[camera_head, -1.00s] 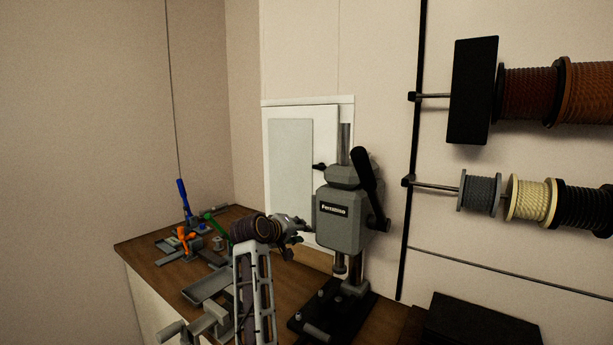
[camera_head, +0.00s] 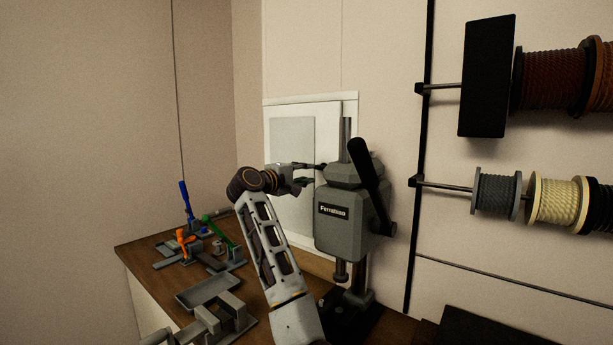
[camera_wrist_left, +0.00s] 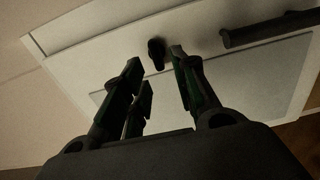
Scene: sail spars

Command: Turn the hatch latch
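The white hatch (camera_head: 308,104) is set in the wall behind the bench, with a pale grey panel on its face. Its small black latch (camera_wrist_left: 156,54) shows in the left wrist view just ahead of my fingertips, near the middle. In the head view the latch is hard to separate from the fingers and the drill press. My left gripper (camera_head: 309,174) is in front of the hatch, left of the drill press head. In the left wrist view its fingers (camera_wrist_left: 156,68) are apart with nothing held between them. Contact with the latch cannot be told. My right gripper is out of view.
A grey drill press (camera_head: 343,222) with a black lever (camera_head: 368,172) stands close to the right of my left gripper. Toggle clamps with blue, green and orange handles (camera_head: 185,194) and a grey tray (camera_head: 205,291) are on the wooden bench. Rope spools (camera_head: 553,200) hang at right.

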